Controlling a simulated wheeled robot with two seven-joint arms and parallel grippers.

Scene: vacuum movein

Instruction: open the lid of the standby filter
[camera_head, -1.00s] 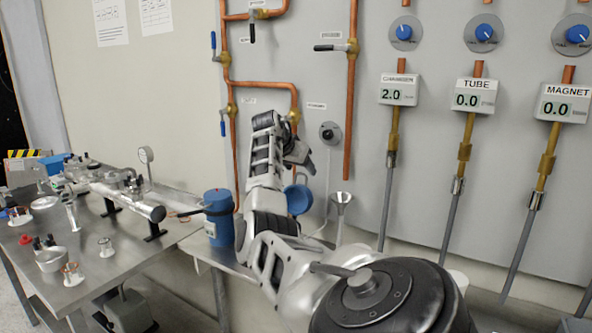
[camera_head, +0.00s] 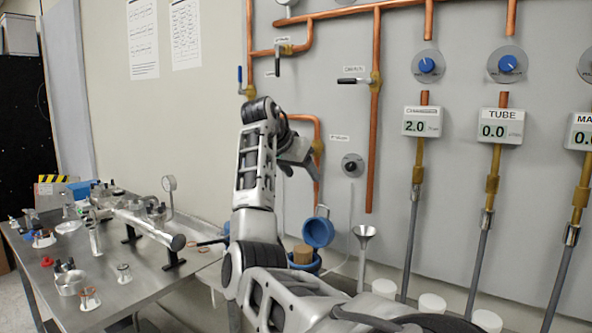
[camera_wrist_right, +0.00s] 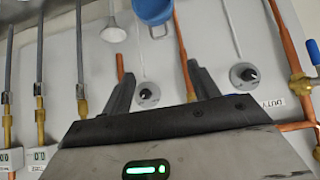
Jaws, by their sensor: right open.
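A blue canister (camera_head: 312,266) stands low by the wall, partly behind my right arm. Its round blue lid (camera_head: 318,231) stands tipped up and open above it, and a tan cylinder (camera_head: 302,254) shows in its mouth. The lid also shows in the wrist view (camera_wrist_right: 153,10), at the top edge. A second blue canister (camera_head: 227,229) is mostly hidden behind my right arm, so its lid cannot be judged. I cannot tell which is the standby filter. My right gripper (camera_head: 308,163) is open and empty, above and apart from the open lid; its fingers (camera_wrist_right: 162,76) hold nothing.
A metal funnel (camera_head: 364,235) stands right of the lid. A knob (camera_head: 352,165) and copper pipes (camera_head: 375,110) are on the wall near the gripper. White round containers (camera_head: 432,303) stand at lower right.

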